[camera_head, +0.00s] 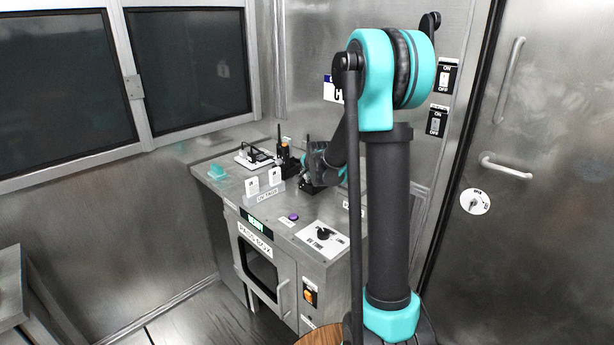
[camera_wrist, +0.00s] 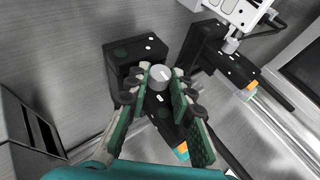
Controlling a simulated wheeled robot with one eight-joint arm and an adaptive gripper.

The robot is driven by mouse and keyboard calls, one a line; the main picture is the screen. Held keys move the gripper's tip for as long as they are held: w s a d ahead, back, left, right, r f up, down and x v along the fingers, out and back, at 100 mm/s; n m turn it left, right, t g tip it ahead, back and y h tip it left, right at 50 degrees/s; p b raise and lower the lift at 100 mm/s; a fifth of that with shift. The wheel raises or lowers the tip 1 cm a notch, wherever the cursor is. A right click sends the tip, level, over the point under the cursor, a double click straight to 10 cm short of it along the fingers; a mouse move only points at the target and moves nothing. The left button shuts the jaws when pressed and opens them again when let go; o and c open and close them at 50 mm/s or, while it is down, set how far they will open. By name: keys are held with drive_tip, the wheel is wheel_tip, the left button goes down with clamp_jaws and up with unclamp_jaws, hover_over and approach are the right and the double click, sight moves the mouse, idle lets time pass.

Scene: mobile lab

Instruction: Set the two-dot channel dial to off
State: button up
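In the wrist view, a grey round dial (camera_wrist: 160,75) with a pale mark on top stands on a black handset-like unit (camera_wrist: 124,56). My gripper (camera_wrist: 161,80) has its green-padded fingers on either side of this dial, apart, with the dial between the tips; contact is not clear. A second black unit (camera_wrist: 207,50) with its own grey dial (camera_wrist: 231,45) is at upper right. In the head view, my gripper (camera_head: 316,178) is over the counter's back, beside a black unit (camera_head: 287,162), partly hidden by my arm.
The metal counter (camera_head: 225,190) holds a white board (camera_head: 254,158), white tags (camera_head: 263,184), a teal block (camera_head: 217,172), a purple button (camera_head: 293,217) and a white dial panel (camera_head: 318,239). Wall switches (camera_head: 437,121) and a metal door (camera_head: 545,150) are at right.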

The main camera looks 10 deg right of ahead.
clamp_jaws()
drive_tip(key=shift+g, duration=0.3)
drive_tip(key=shift+w+a+r+n+g+h, duration=0.1)
drive_tip(key=shift+w+n+g+h, duration=0.1)
drive_tip(key=shift+g+h, duration=0.3)
drive_tip(key=shift+w+a+r+n+g+h, duration=0.1)
drive_tip(key=shift+n+g+h, duration=0.15)
drive_tip(key=shift+g, duration=0.35)
drive_tip(key=g+h, duration=0.1)
drive_tip(key=g, duration=0.1)
drive_tip(key=n+g+h, duration=0.1)
drive_tip(key=shift+w+a+r+g+h, duration=0.1)
drive_tip(key=shift+w+a+g+h, duration=0.2)
drive_tip(key=shift+w+h, duration=0.1)
drive_tip(key=g+h, duration=0.2)
drive_tip(key=g, duration=0.1)
drive_tip(key=shift+w+a+n, duration=0.2)
drive_tip(key=shift+w+n, duration=0.15)
drive_tip(key=shift+w+a+f+n+g+h, duration=0.1)
drive_tip(key=shift+f+n+g+h, duration=0.05)
drive_tip(key=shift+g+h, duration=0.45)
drive_tip(key=shift+f+n+g+h, duration=0.15)
drive_tip(key=shift+g+h, duration=0.3)
drive_tip(key=shift+g, duration=0.25)
